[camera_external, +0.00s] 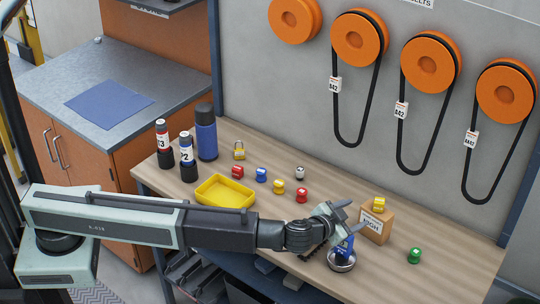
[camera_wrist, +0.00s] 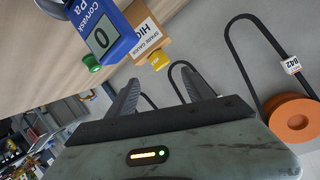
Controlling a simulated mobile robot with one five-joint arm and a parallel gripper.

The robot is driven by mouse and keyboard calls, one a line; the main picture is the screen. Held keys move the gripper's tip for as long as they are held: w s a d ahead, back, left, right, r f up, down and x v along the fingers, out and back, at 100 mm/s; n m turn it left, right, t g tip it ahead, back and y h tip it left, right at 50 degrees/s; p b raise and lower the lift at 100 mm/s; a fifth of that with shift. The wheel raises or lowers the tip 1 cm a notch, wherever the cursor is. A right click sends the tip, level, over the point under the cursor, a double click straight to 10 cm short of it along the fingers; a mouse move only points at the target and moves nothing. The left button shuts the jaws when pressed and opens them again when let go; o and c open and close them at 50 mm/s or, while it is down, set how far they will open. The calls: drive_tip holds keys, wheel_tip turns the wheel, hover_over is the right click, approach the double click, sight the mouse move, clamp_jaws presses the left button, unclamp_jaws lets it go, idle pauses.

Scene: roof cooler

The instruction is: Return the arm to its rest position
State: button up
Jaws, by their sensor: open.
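My arm reaches across the front of the wooden workbench (camera_external: 445,245) from the left in the external view. My gripper (camera_external: 350,216) is at its end, with the two fingers spread and nothing seen between them. In the wrist view the fingers of my gripper (camera_wrist: 160,88) are also apart, with empty space between them. A blue device (camera_external: 344,246) stands in a round metal dish (camera_external: 342,265) just below the gripper in the external view. The blue device also shows at the top left of the wrist view (camera_wrist: 92,22), apart from the fingers.
A cardboard box (camera_external: 374,226) with a yellow piece (camera_external: 379,203) on top stands right of the gripper. A green piece (camera_external: 414,255) sits farther right. A yellow tray (camera_external: 225,192) lies behind the forearm, near small coloured pieces. Belts on orange wheels (camera_external: 428,63) hang behind.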

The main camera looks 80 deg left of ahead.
drive_tip(key=s+d+f+m+g+h+b, duration=0.1)
drive_tip(key=s+d+f+m+g, duration=0.1)
drive_tip(key=s+d+f, duration=0.45)
drive_tip(key=s+d+f+m+g+h+b, duration=0.1)
drive_tip(key=s+d+f+m+g, duration=0.25)
drive_tip(key=s+d, duration=0.6)
drive_tip(key=s+a+f+n+g+h, duration=0.1)
drive_tip(key=s+a+f+g+h, duration=0.1)
drive_tip(key=s+a, duration=0.5)
drive_tip(key=s+a+f+n+g+h, duration=0.2)
drive_tip(key=s+a+f, duration=0.4)
drive_tip(key=a, duration=0.6)
drive_tip(key=shift+s+a+g+h, duration=0.35)
drive_tip(key=shift+s+g+h, duration=0.6)
drive_tip(key=shift+h, duration=0.25)
